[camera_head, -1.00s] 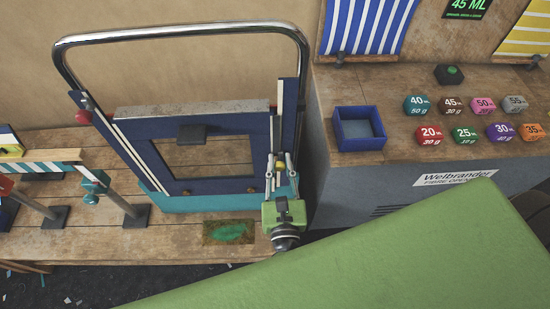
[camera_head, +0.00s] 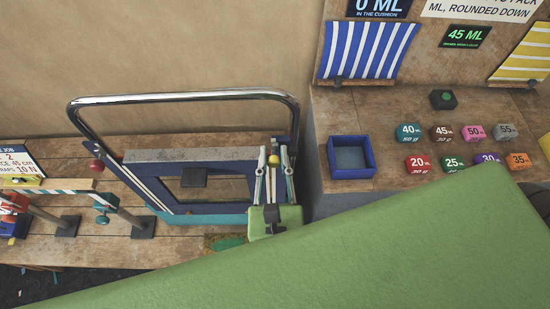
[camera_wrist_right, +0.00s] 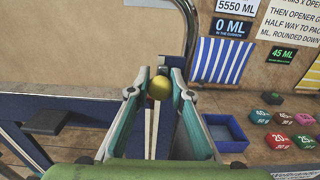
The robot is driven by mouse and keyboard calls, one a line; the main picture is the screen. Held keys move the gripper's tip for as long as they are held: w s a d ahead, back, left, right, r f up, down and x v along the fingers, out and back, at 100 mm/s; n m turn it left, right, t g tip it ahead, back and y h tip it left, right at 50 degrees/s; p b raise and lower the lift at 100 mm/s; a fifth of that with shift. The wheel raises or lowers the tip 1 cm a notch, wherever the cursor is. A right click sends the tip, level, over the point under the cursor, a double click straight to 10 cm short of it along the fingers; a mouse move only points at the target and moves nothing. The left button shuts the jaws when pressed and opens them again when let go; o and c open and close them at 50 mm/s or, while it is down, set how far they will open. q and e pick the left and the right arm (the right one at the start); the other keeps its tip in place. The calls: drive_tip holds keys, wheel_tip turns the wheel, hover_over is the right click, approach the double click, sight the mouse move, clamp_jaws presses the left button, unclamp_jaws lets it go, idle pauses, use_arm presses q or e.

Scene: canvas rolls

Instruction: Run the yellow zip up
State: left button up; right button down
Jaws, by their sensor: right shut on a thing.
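The yellow zip's round pull (camera_head: 274,160) sits by the right side of the dark blue framed panel (camera_head: 158,195), near the upper end of that side. It also shows in the right wrist view (camera_wrist_right: 160,87). My right gripper (camera_head: 273,163) is shut on the yellow pull, a fingertip on each side of it; the fingers show large in the wrist view (camera_wrist_right: 160,92). A red ball (camera_head: 97,165) is at the panel's left side, apart from my gripper. The zip's track is partly hidden behind my fingers. My left gripper is not in view.
A bent metal tube (camera_head: 185,97) arches over the panel. To the right, a blue tray (camera_head: 351,172) and several coloured weights (camera_head: 421,163) stand on a bench. Small posts (camera_head: 143,227) stand at the left. My green arm covers the lower right.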

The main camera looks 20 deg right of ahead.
drive_tip(key=c, duration=1.8)
unclamp_jaws()
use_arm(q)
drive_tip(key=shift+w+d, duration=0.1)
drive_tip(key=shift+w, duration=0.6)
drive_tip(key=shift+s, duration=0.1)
use_arm(e)
drive_tip(key=shift+s, duration=0.1)
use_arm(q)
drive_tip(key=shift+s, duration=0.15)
use_arm(e)
drive_tip(key=v, duration=0.7)
drive_tip(key=shift+s+a, duration=0.1)
drive_tip(key=shift+s, duration=0.1)
